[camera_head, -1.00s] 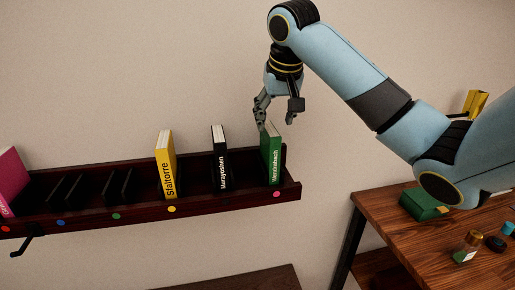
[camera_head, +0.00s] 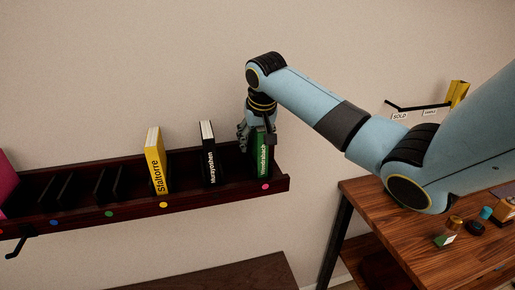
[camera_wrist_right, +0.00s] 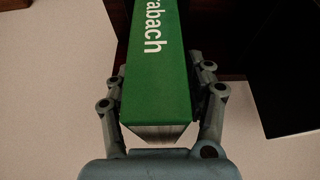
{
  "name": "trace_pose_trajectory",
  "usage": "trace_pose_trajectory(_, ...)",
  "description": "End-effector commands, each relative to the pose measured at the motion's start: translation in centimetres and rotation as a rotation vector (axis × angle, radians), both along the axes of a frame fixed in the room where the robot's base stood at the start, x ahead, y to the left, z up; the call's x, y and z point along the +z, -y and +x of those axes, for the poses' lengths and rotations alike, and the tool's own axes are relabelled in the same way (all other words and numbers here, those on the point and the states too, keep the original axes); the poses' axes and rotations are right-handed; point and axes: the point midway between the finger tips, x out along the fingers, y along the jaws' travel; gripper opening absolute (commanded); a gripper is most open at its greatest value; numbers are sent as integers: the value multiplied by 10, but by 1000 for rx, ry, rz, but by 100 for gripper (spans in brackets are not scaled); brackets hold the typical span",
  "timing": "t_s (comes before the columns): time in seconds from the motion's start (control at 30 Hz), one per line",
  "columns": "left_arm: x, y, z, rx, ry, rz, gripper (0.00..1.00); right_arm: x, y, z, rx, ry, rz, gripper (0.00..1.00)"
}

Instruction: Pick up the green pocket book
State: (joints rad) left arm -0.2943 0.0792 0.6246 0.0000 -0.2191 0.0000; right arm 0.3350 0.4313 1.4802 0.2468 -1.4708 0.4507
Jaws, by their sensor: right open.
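The green pocket book (camera_head: 263,163) stands upright at the right end of the dark wall shelf, its spine facing out. My right gripper (camera_head: 257,138) is over the top of it, with fingers on either side. In the right wrist view the green book (camera_wrist_right: 158,75) lies between the two open fingers (camera_wrist_right: 162,88). Both fingers are close beside its sides; I cannot tell whether they touch it. My left gripper is not in view.
The shelf (camera_head: 225,196) also holds a black book (camera_head: 208,155) and a yellow book (camera_head: 155,162), both upright, left of the green one. A pink book (camera_head: 6,185) stands far left. A wooden table (camera_head: 390,215) with small items is at right.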

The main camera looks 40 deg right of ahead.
Motion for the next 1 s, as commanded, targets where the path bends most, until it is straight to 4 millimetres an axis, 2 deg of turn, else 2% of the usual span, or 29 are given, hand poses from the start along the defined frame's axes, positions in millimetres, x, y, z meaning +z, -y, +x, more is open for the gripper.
trace_pose_trajectory(0.23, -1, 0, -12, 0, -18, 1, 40, 0, 0, 0, 0, 0, 0, 54)
trace_pose_trajectory(0.83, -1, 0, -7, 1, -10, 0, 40, -5, 0, 0, 0, 0, 0, 54)
trace_pose_trajectory(1.0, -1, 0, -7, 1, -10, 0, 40, -5, 0, 0, 0, 0, 0, 32)
